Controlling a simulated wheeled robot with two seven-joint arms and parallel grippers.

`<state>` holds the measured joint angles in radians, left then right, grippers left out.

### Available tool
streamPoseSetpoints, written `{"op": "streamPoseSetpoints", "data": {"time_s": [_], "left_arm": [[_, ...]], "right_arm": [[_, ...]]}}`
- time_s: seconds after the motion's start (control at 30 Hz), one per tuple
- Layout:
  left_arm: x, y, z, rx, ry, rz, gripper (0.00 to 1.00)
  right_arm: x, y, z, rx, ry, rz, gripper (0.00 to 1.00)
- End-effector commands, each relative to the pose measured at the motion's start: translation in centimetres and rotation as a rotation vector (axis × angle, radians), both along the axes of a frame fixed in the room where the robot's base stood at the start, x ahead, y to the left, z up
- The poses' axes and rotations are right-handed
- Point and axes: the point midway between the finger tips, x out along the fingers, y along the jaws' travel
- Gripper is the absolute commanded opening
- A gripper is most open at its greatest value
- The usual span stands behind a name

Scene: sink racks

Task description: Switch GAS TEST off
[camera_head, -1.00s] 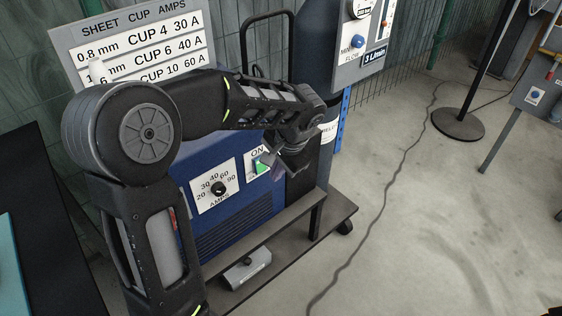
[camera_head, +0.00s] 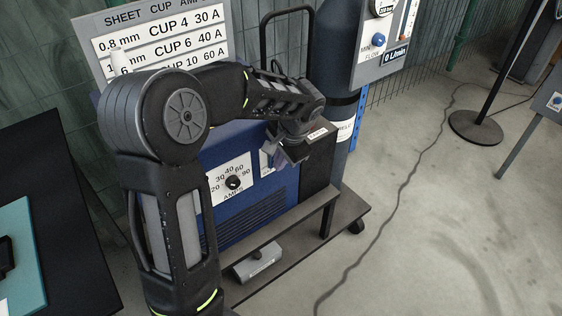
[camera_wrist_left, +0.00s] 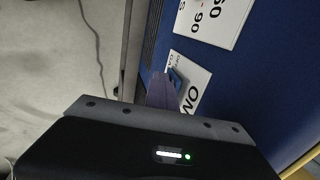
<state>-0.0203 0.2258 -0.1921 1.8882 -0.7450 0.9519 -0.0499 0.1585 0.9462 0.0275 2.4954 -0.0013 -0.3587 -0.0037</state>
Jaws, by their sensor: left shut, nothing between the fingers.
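A blue machine (camera_head: 240,146) stands on a low cart. On its front, a white switch plate (camera_head: 265,165) is mostly covered by my left gripper (camera_head: 281,161). In the left wrist view the plate (camera_wrist_left: 192,76) shows large lettering and small print that is partly hidden. A small bluish part (camera_wrist_left: 175,78) shows at the plate's edge, right beside the shut fingertips (camera_wrist_left: 162,92). I cannot tell whether the fingers touch it, or which way the switch is set. The flow display (camera_head: 396,54) reads 0 L/min. My right gripper is not in view.
The AMPS dial plate (camera_head: 231,181) is left of the switch plate. A dark gas cylinder (camera_head: 335,65) stands behind the machine. A grey pedal box (camera_head: 257,262) lies on the cart's lower shelf. A cable crosses the open floor at right.

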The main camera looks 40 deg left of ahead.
Motion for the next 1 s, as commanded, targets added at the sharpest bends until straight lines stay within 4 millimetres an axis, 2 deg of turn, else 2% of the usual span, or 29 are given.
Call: {"op": "streamPoseSetpoints", "data": {"time_s": [0.5,1.0], "left_arm": [[0.1,0.1,1.8,0.002,-0.003,0.000,0.00],[0.2,0.1,1.9,0.004,-0.004,0.000,0.00]], "right_arm": [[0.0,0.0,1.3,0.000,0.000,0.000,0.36],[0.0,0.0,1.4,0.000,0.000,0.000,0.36]]}}
